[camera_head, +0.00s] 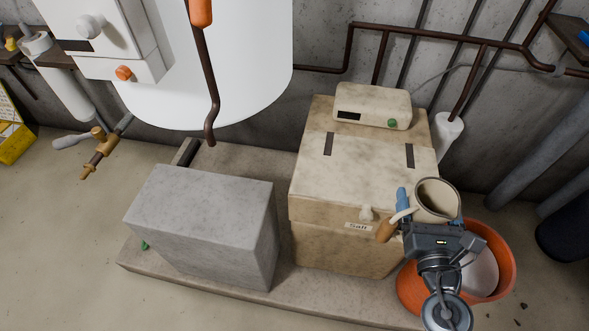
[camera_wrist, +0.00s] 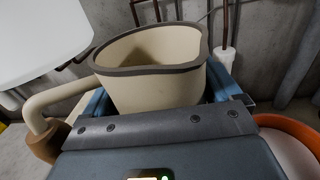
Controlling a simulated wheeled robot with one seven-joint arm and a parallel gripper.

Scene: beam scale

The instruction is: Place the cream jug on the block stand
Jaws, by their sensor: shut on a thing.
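The cream jug (camera_head: 436,201) has a dark rim and a handle with a brown end. My gripper (camera_head: 432,207) is shut on it, with blue fingers on either side of its body. The jug is upright or nearly so, in front of the right front of the beige salt box. In the wrist view the jug (camera_wrist: 155,75) fills the middle, with its open top showing and its handle to the left. The block stand, seemingly the grey concrete block (camera_head: 205,222), stands to the left on a low slab, apart from the jug. Its top is bare.
The beige salt box (camera_head: 340,220) stands between the block and my gripper, with a small control unit (camera_head: 372,106) on its back. An orange tub (camera_head: 497,262) is beneath my arm at right. A white tank (camera_head: 210,60) and a dark pipe (camera_head: 209,90) hang behind the block.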

